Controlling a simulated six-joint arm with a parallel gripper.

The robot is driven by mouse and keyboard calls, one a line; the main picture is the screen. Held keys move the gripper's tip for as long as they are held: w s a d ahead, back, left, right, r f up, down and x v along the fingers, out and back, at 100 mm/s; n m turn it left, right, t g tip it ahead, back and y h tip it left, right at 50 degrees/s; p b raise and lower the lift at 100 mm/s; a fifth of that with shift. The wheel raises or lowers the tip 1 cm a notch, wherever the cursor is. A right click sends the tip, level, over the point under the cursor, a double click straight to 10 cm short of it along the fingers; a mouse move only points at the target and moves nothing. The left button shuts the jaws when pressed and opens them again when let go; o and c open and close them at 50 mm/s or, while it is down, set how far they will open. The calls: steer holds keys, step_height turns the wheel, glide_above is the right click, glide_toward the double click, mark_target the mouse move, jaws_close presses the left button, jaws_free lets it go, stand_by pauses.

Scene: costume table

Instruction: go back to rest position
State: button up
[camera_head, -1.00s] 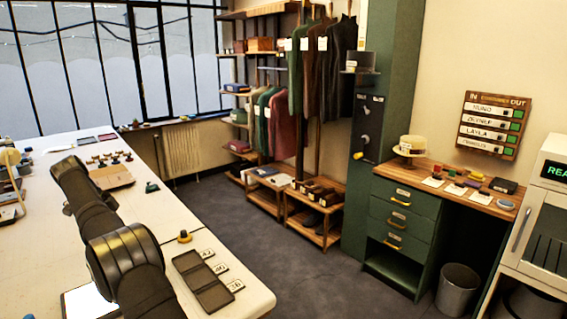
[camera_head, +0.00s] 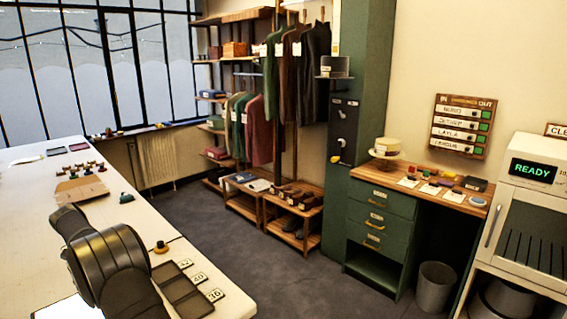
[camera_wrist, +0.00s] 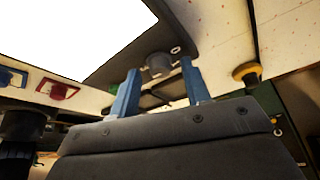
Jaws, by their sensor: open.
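My gripper (camera_wrist: 160,95) shows in the wrist view as two blue fingers set well apart, with nothing held between them. A small grey round part and the white table surface lie beyond the fingers. In the head view only my dark arm shows, low at the left over the white table (camera_head: 30,190); the gripper itself is out of that view.
The knob also shows in the wrist view (camera_wrist: 247,74). A green drawer desk (camera_head: 376,222) stands right across open floor (camera_head: 270,265).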

steer(key=v, duration=1.2)
steer(key=x, duration=1.2)
steer(key=n, duration=0.1)
steer(key=n+t, duration=0.1)
steer(key=n, duration=0.1)
steer(key=n+y, duration=0.1)
steer(key=n, duration=0.1)
steer(key=shift+s+d+t, duration=0.15)
steer(key=shift+s+t, duration=0.1)
steer(key=shift+t, duration=0.05)
steer(key=n+y, duration=0.1)
steer(key=n, duration=0.1)
steer(key=n+t, duration=0.1)
steer(key=n, duration=0.2)
steer(key=shift+s+d+y, duration=0.1)
steer(key=shift+d+y, duration=0.1)
steer(key=shift+y, duration=0.2)
steer(key=n, duration=0.2)
steer(key=n+y, duration=0.1)
steer(key=n, duration=0.1)
steer(key=shift+d+n+y, duration=0.2)
steer(key=shift+n+y, duration=0.1)
steer(key=shift+n, duration=0.1)
steer(key=shift+d+n+y, duration=0.2)
steer(key=shift+n+y, duration=0.7)
steer(key=shift+n, duration=1.4)
